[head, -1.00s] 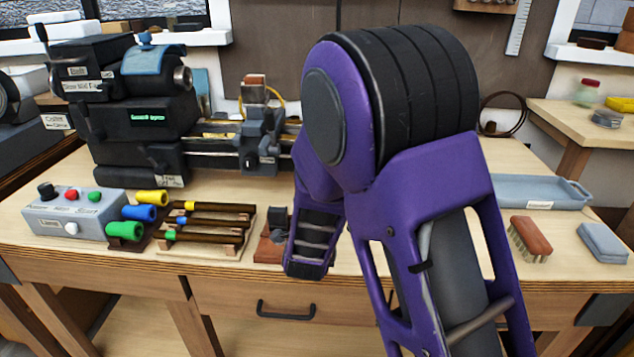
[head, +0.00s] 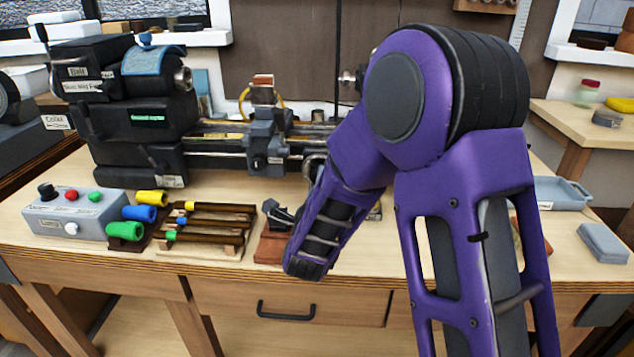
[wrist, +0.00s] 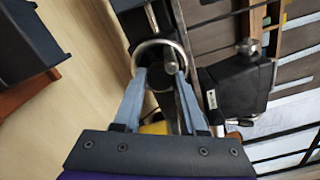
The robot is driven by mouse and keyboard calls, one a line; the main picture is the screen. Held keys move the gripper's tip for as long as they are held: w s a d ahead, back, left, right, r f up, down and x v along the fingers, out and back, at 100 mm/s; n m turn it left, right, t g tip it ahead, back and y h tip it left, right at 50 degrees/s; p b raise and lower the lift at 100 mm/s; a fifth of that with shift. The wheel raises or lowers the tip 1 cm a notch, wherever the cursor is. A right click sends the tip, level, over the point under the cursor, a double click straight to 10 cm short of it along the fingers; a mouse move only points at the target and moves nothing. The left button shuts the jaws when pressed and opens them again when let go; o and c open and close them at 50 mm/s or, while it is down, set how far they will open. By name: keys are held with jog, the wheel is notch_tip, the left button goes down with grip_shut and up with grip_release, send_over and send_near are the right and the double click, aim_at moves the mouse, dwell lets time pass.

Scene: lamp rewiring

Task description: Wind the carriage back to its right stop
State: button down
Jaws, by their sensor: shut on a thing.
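The lathe carriage (head: 266,142) sits on the bed rails (head: 215,150) in the head view, right of the headstock, with a tool post on top. In the wrist view, the metal handwheel (wrist: 160,43) is at top centre. My gripper (wrist: 167,78) is at its lower rim, its two grey-blue fingers shut on the wheel's handle; the exact contact is partly hidden. My arm hides the gripper in the head view. The right end of the bed and any stop there are hidden behind my arm.
A control box (head: 75,212) with coloured buttons stands front left. Beside it are coloured sleeves (head: 146,213) and a wooden rack of dark rods (head: 205,228). A grey tray (head: 562,192) and a grey block (head: 603,243) lie at the right.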

jog(key=shift+r+m, duration=0.2)
jog(key=shift+m, duration=4.7)
jog(key=shift+c, duration=2.3)
grip_release()
jog(key=shift+f, duration=0.1)
